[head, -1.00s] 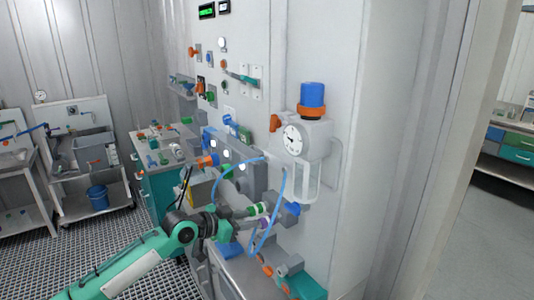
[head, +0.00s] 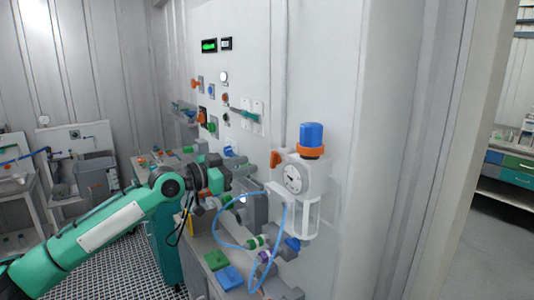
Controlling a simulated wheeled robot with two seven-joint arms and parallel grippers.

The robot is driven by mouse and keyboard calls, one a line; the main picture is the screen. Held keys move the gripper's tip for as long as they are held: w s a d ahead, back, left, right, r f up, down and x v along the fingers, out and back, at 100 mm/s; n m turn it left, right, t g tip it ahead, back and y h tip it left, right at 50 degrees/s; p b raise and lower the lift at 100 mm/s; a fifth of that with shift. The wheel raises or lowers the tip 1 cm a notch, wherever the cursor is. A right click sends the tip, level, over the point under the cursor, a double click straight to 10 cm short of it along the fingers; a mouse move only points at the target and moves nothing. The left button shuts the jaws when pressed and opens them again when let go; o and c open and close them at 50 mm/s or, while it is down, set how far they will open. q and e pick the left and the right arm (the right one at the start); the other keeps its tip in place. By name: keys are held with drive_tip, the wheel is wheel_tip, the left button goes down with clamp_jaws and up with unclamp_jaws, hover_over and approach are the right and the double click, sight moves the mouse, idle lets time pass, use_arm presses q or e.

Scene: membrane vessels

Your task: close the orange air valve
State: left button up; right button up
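An orange valve handle (head: 276,159) sits on the left side of the white air regulator (head: 312,185), which has a round gauge (head: 293,178) and a blue knob (head: 312,135) above an orange ring. The handle looks roughly upright. My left gripper (head: 238,176) is to the left of the handle and slightly lower, apparently apart from it. The gripper's fingers are small and blend with the fittings behind, so their opening is unclear. I see nothing held in it. My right gripper is out of view.
A blue hose (head: 228,236) loops below the regulator. Green (head: 216,260) and blue (head: 230,278) blocks lie on the bench below. Another orange handle (head: 194,84) and small valves are on the wall panel. Bare wall lies right of the regulator.

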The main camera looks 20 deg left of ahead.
sight(271, 159)
use_arm(q)
drive_tip(key=p+x, duration=0.2)
drive_tip(key=x, duration=0.4)
drive_tip(key=shift+w+d+r+p, duration=0.1)
drive_tip(key=shift+w+d+p, duration=0.15)
drive_tip(key=shift+w+p, duration=0.1)
drive_tip(key=shift+w+d, duration=0.25)
drive_tip(key=shift+w, duration=0.1)
clamp_jaws()
